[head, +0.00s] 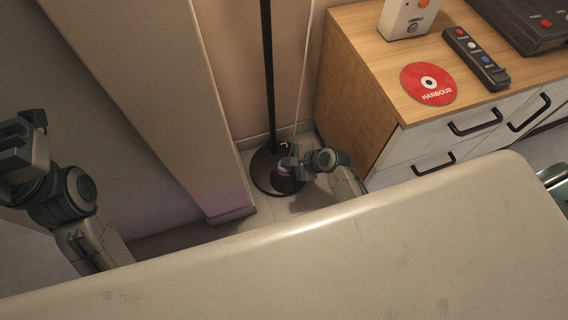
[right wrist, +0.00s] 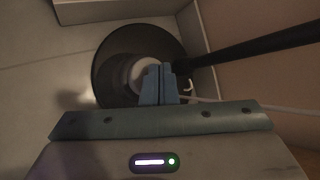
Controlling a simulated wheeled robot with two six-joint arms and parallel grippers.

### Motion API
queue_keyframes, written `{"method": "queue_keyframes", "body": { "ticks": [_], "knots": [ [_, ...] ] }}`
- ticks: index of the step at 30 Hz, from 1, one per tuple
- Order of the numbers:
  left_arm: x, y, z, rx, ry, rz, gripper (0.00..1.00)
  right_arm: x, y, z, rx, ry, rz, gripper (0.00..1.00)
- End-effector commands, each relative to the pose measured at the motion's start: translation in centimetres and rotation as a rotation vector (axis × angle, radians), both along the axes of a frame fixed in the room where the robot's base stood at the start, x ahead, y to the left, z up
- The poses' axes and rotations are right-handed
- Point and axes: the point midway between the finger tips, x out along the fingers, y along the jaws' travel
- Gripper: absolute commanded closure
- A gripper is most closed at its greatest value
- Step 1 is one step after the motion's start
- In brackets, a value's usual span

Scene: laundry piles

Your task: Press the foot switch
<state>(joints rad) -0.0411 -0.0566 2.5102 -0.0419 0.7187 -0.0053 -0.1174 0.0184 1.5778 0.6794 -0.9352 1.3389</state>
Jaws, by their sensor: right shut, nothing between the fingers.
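A floor lamp with a black pole (head: 268,75) stands in the corner on a round black base (head: 262,178). In the right wrist view a pale round disc, seemingly the foot switch (right wrist: 138,75), lies on the black base (right wrist: 112,60), partly hidden behind my fingers. My right gripper (head: 288,162) is shut and empty, over the base beside the pole. It also shows in the right wrist view (right wrist: 159,72), with its tips overlapping the disc. I cannot tell whether they touch it. My left gripper (head: 22,135) is raised at the left, far from the lamp; its jaws are unclear.
A wooden cabinet (head: 350,100) stands right of the lamp, with a red disc (head: 428,84), a remote (head: 475,58) and a white box (head: 408,18) on top. A wall pillar (head: 150,90) stands left of the lamp. A pale cord (head: 304,70) hangs by the wall.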

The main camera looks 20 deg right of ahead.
Motion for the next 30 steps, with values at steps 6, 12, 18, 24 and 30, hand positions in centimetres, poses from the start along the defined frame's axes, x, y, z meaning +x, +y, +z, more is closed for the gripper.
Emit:
{"method": "queue_keyframes", "body": {
  "ticks": [6,12,18,24,30],
  "knots": [
    [0.01,0.0,-0.01,0.0,0.0,0.0,0.64,0.0,0.0,0.0,0.0,0.0,0.0,1.0],
    [0.02,0.0,0.1,0.0,0.001,0.0,0.64,-0.01,-0.01,-0.11,0.0,0.0,0.0,1.0],
    [0.02,0.0,0.43,0.0,0.001,0.0,0.64,-0.03,0.0,-0.77,-0.001,0.002,0.0,1.0],
    [0.02,0.0,0.39,0.0,0.001,0.0,0.64,-0.03,0.0,-0.93,-0.001,0.001,0.0,1.0],
    [0.04,0.0,0.56,-0.002,-0.002,0.0,0.64,-0.04,-0.01,-0.85,-0.001,0.001,0.0,1.0]
  ]
}}
